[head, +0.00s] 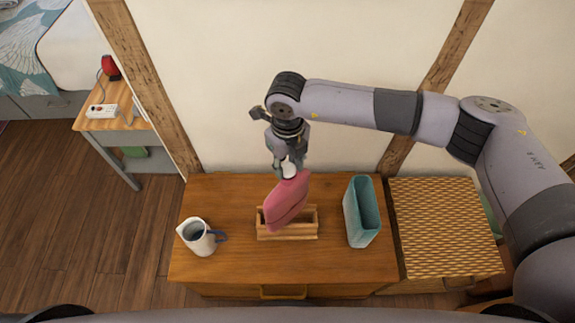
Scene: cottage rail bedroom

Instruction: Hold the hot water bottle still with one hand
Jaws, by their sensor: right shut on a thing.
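A pink-red hot water bottle (286,203) with a pale top stands tilted in a small wooden holder (288,235) on the wooden cabinet. Its top leans to the right. My right gripper (288,168) comes down from above and is shut on the pale top of the bottle. The fingers partly hide that top. My left gripper is out of the picture.
A white jug (198,236) with a dark handle stands left of the holder on the cabinet top (345,273). A teal open container (361,211) stands to the right. A woven-topped box (440,228) adjoins the cabinet. A wall rises behind. A side table (104,97) is at the far left.

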